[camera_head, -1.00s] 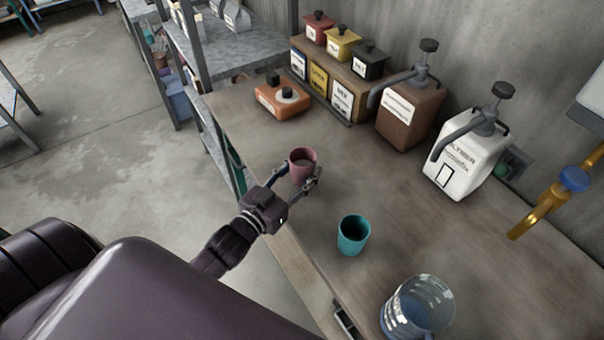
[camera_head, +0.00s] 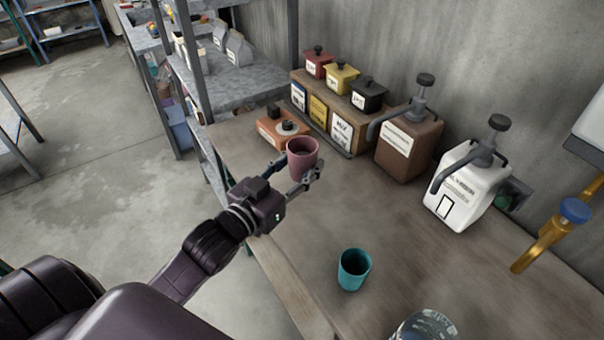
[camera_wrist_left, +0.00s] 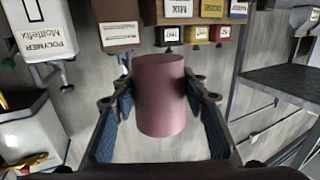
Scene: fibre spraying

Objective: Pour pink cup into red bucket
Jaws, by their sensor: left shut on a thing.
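The pink cup (camera_head: 303,160) is upright in my left gripper (camera_head: 304,178), above the left part of the worktop. My left gripper is shut on the cup, with a finger on each side. In the left wrist view the pink cup (camera_wrist_left: 161,95) fills the space between the blue-padded fingers (camera_wrist_left: 160,108). Something dark shows inside the cup in the head view; I cannot tell what it is. No red bucket can be made out with certainty; a small lidded red container (camera_head: 319,63) stands at the back. My right gripper is not in view.
A teal cup (camera_head: 354,270) and a clear beaker (camera_head: 425,328) stand on the worktop (camera_head: 400,235). A brown dispenser (camera_head: 407,145), a white dispenser (camera_head: 465,185) and an orange scale-like device (camera_head: 281,128) stand further back. A brass tap (camera_head: 545,238) is at right. The worktop's middle is clear.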

